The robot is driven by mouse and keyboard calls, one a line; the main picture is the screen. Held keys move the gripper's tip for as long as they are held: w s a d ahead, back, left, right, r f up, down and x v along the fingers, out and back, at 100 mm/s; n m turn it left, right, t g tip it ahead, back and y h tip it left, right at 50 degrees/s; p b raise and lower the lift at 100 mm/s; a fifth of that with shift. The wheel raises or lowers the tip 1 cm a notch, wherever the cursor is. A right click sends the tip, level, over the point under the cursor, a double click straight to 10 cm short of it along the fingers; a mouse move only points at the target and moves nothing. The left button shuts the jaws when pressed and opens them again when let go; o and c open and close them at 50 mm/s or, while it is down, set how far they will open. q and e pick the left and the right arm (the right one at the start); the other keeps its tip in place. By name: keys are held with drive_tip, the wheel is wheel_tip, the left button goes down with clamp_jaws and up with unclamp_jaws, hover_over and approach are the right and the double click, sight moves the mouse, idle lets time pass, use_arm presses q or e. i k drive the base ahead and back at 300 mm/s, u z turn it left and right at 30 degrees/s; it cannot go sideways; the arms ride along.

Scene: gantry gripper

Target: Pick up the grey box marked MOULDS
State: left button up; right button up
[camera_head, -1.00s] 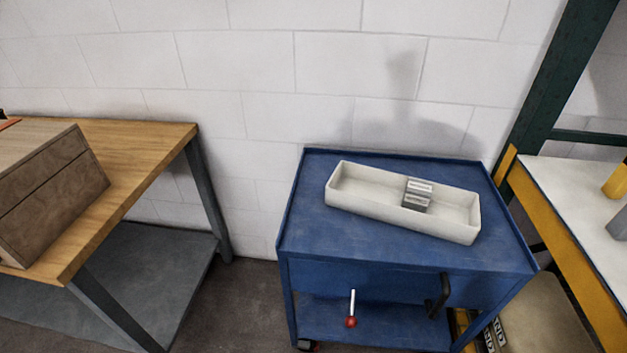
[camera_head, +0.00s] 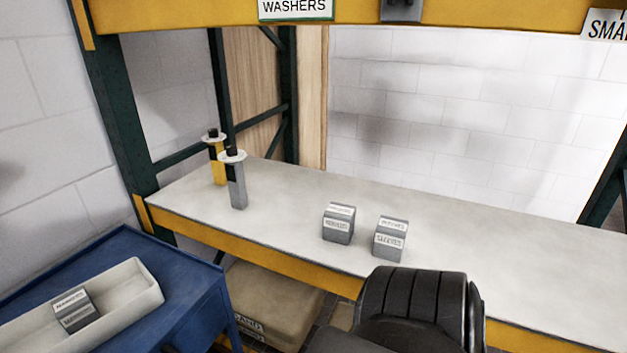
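Two small grey boxes with white labels stand on the white-topped bench: a left box (camera_head: 338,224) and a right box (camera_head: 390,239), a short gap apart. A third grey labelled box (camera_head: 76,310) sits in the long cream tray (camera_head: 138,314) on the blue cart. The lettering on all three is too small and blurred to read surely, so I cannot tell which is marked MOULDS. Neither of my grippers is in view.
A grey post (camera_head: 237,183) and a yellow post (camera_head: 218,168), each with a disc on top, stand at the bench's left end. A yellow beam (camera_head: 195,14) with a WASHERS sign (camera_head: 296,8) crosses above. A dark rounded body hides part of the bench's front edge.

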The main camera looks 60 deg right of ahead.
sight(339, 218)
drive_tip(key=z, duration=1.65)
